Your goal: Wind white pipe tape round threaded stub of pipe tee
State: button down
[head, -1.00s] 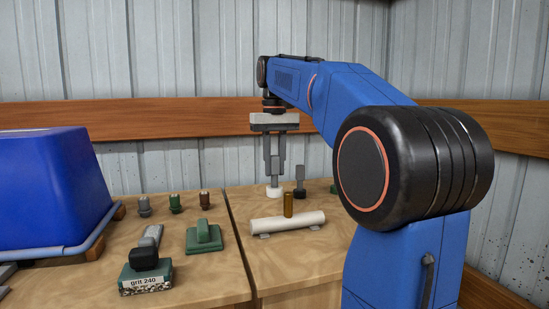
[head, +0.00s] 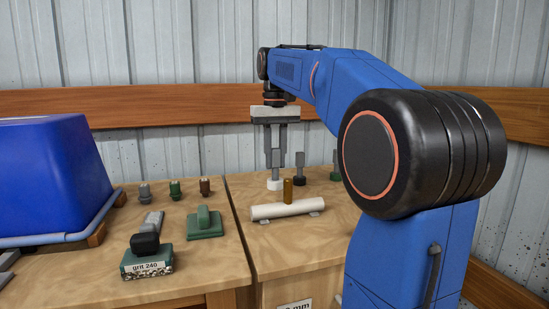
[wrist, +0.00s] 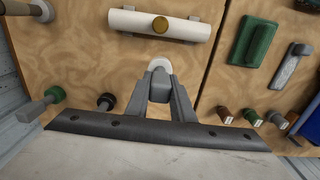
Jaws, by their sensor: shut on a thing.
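The pipe tee (head: 268,212) is a white pipe lying on the right bench, with a brass stub (head: 288,190) standing up from its middle. In the wrist view the tee (wrist: 135,21) is at the top, with the stub end (wrist: 160,25) facing the camera. My gripper (head: 275,160) points down behind and slightly left of the stub. It is shut on the grey handle of the white tape (head: 275,185), whose white round end is below the fingers. The tape (wrist: 160,63) also shows past the fingertips in the wrist view, apart from the tee. Whether it touches the bench is unclear.
A black-ended tool (head: 299,181) and a green-ended tool (head: 336,174) stand right of the tape. Several small fittings (head: 175,191), a green float (head: 205,223), a grit block (head: 147,258) and a blue bin (head: 50,180) occupy the left bench. A gap separates the benches.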

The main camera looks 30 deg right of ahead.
jog(key=shift+s+a, duration=0.15)
jog(key=shift+s, duration=0.65)
jog(key=shift+s+a, duration=0.1)
jog(key=shift+s, duration=0.65)
jog(key=shift+s, duration=0.5)
jog(key=shift+w, duration=0.2)
jog(key=shift+w+d, duration=0.2)
jog(key=shift+w, duration=1.45)
